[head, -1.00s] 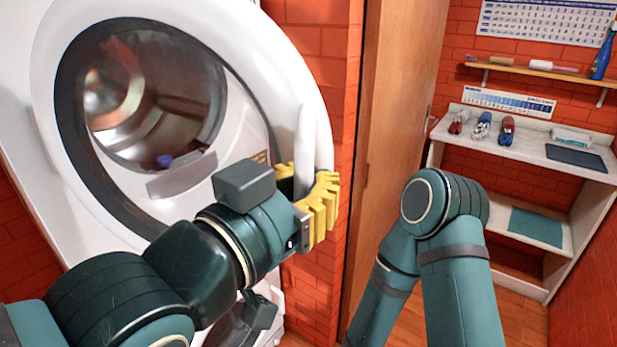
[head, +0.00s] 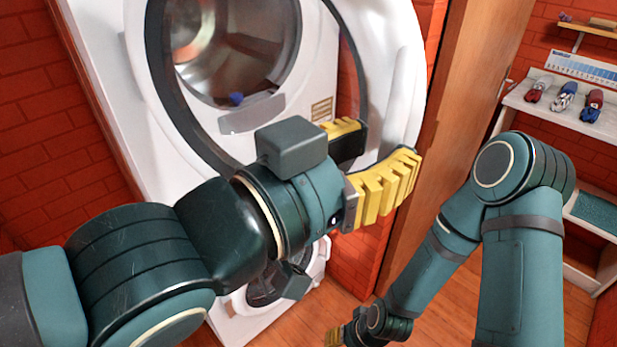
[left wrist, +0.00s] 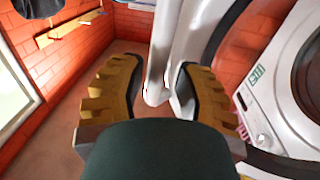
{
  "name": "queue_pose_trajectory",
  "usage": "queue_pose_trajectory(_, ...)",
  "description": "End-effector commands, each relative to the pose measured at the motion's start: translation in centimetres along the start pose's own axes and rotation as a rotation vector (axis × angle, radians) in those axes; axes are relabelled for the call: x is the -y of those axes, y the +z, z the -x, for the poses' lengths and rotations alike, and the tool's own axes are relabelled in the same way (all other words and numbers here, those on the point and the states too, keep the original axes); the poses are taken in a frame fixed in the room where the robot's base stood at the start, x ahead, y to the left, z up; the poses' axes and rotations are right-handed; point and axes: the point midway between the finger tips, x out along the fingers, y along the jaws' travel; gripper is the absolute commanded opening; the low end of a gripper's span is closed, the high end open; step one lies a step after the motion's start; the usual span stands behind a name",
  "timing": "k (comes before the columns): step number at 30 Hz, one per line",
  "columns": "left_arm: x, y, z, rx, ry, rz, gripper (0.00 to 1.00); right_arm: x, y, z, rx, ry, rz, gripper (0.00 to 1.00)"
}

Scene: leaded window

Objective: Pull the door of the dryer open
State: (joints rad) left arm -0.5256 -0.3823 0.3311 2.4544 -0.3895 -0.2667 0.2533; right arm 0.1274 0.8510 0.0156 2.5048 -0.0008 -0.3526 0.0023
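The white dryer (head: 95,50) stands at the left, with its drum (head: 235,45) in sight. Its round door (head: 400,70), a white and dark ring with clear glass, stands swung out from the front. My left gripper (head: 365,160) is open at the door's right lower edge, its yellow fingers spread apart. In the left wrist view, the white end of the door handle (left wrist: 155,92) lies between the open fingers, nearer the right one. Whether it touches that finger is unclear. My right gripper (head: 335,338) is low at the bottom edge, mostly cut off.
A second white machine (head: 235,305) is below the dryer. A brick wall and wooden door panel (head: 455,130) stand right of the dryer door. Wooden floor (head: 450,310) is clear below.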

Motion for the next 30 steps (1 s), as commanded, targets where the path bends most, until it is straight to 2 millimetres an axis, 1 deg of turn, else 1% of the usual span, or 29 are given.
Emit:
queue_pose_trajectory(1, -0.2, -0.2, 1.0, -0.006, 0.003, -0.004, 0.33, 0.0, 0.0, 0.0, 0.0, 0.0, 0.0, 0.47)
queue_pose_trajectory(9, -0.1, -0.1, 5.3, -0.004, 0.001, 0.0, 0.33, 0.0, 0.0, 0.0, 0.0, 0.0, 0.0, 0.47)
queue_pose_trajectory(15, 0.0, -0.1, 7.5, -0.001, -0.001, 0.0, 0.33, 0.0, 0.0, 0.0, 0.0, 0.0, 0.0, 0.47)
queue_pose_trajectory(21, 0.1, 0.0, 8.5, 0.001, -0.002, 0.002, 0.33, 0.0, 0.0, 0.0, 0.0, 0.0, 0.0, 0.47)
queue_pose_trajectory(29, 0.1, 0.1, 8.6, 0.003, -0.003, 0.002, 0.33, 0.0, 0.0, 0.0, 0.0, 0.0, 0.0, 0.47)
queue_pose_trajectory(30, 0.1, 0.1, 8.6, 0.003, -0.003, 0.002, 0.36, 0.0, 0.0, 0.0, 0.0, 0.0, 0.0, 0.47)
